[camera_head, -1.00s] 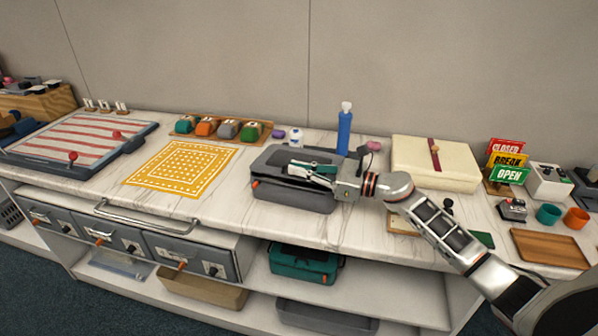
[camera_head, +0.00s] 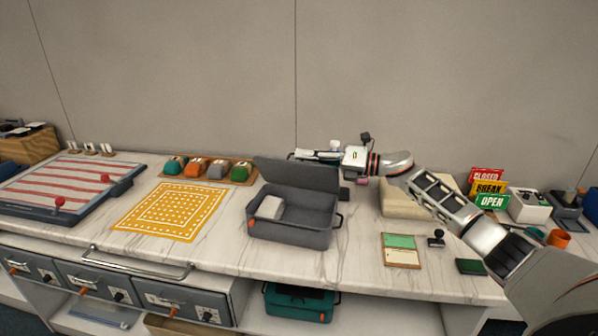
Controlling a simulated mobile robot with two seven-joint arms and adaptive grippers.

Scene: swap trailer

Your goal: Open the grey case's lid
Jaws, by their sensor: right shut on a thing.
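The grey case (camera_head: 290,234) stands on the counter with its lid (camera_head: 296,174) raised, tilted up at the back. A white block-like item (camera_head: 270,207) lies inside at the left, and the rest of the interior looks empty. My right gripper (camera_head: 312,156) is at the lid's top edge, shut on the lid. Its fingertips are partly hidden behind the lid, so the exact contact does not show. My left gripper is not in view.
A yellow patterned mat (camera_head: 170,211) lies left of the case, with a rack of several coloured items (camera_head: 208,170) behind it. A cream box (camera_head: 398,203) stands to the right behind my arm. A green-and-tan card (camera_head: 400,250) lies right of the case; the counter between is clear.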

